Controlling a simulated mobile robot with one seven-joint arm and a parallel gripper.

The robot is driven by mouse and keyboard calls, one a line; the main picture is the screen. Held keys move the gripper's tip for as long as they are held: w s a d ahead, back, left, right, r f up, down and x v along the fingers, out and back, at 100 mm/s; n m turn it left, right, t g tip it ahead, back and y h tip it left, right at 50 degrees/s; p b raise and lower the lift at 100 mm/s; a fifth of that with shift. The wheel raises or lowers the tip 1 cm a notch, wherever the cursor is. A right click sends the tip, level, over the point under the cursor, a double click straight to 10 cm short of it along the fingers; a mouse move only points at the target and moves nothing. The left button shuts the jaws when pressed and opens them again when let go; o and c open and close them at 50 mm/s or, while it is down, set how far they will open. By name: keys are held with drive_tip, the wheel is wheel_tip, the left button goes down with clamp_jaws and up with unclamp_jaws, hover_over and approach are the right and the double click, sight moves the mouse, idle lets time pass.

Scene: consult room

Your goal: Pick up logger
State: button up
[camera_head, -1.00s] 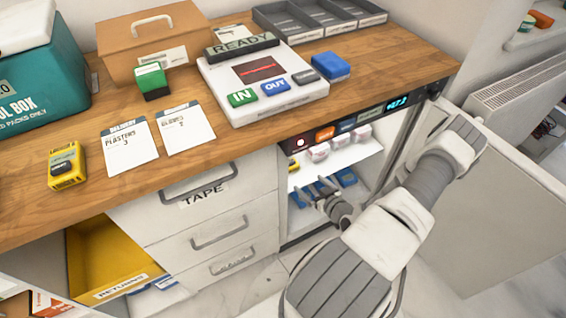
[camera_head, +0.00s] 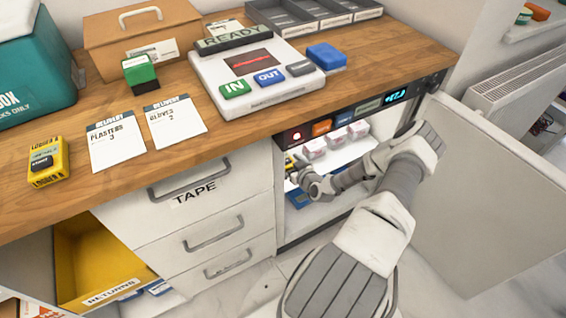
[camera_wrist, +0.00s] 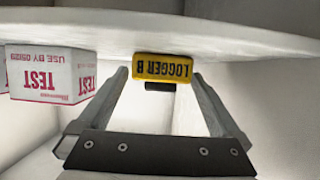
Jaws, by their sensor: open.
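A yellow logger labelled LOGGER B (camera_wrist: 163,68) shows upside down in the wrist view, at the shelf, straight ahead between the fingers. My gripper (camera_wrist: 161,78) is open, with one finger to each side of the logger; I cannot tell whether they touch it. In the head view my gripper (camera_head: 294,171) is inside the open fridge under the counter, at the left of the upper shelf, and mostly hides what is there. A second yellow logger (camera_head: 48,164) with a dark START button lies on the counter at the left.
White-and-red TEST boxes (camera_wrist: 50,75) stand beside the logger; the shelf (camera_wrist: 240,40) runs close by the fingers. The open fridge door (camera_head: 490,200) is right of my arm. Drawers (camera_head: 205,200) and a yellow returns bin (camera_head: 95,260) are to the left.

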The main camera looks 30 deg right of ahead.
drive_tip(key=shift+w+f, duration=0.3)
drive_tip(key=shift+w, duration=0.3)
drive_tip(key=c, duration=1.4)
drive_tip(key=shift+r, duration=0.1)
